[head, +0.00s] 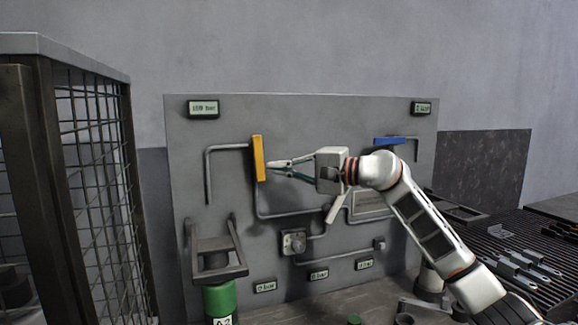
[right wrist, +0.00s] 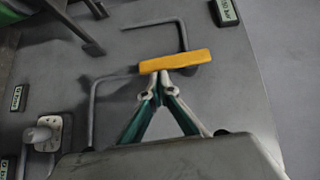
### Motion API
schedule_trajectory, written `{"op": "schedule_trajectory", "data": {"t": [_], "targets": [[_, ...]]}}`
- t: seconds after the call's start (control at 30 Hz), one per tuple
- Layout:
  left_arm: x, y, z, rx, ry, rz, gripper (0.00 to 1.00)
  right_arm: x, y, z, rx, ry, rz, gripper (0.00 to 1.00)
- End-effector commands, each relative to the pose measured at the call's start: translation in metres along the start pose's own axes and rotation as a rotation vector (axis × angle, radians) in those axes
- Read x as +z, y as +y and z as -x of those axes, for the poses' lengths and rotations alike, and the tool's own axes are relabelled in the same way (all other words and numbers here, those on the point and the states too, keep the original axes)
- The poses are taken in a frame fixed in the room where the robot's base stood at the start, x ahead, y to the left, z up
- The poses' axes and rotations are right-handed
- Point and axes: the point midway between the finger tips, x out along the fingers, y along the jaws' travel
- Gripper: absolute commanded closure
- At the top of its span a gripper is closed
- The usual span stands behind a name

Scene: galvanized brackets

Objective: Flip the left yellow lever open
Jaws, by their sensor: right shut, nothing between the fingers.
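The left yellow lever (head: 258,158) stands upright on the grey panel, in line with the pipe beside it. It also shows in the right wrist view (right wrist: 175,61), lying across the picture just beyond the fingertips. My right gripper (head: 268,165) comes in from the right with its fingers shut and empty. Its tips (right wrist: 165,72) are at the lever's right side, at or very near its surface; contact is hard to tell. My left gripper is not in view.
A blue lever (head: 389,141) lies level at the panel's upper right, partly behind my arm. Pipes and a valve knob (head: 293,242) stick out below. A bracket over a green cylinder (head: 220,301) stands at lower left. A mesh cage (head: 100,180) stands at far left.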

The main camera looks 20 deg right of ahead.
Motion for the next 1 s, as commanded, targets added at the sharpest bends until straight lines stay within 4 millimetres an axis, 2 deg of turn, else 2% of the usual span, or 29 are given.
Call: {"op": "schedule_trajectory", "data": {"t": [0.33, 0.53, 1.0], "targets": [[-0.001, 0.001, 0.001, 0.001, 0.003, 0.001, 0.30, 0.001, 0.001, -0.001, -0.001, 0.001, -0.001, 1.00], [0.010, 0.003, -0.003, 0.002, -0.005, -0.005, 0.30, 0.008, 0.009, -0.009, -0.054, 0.000, -0.056, 1.00], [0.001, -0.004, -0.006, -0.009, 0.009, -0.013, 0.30, 0.011, 0.005, -0.010, -0.074, -0.002, -0.077, 1.00]]}}
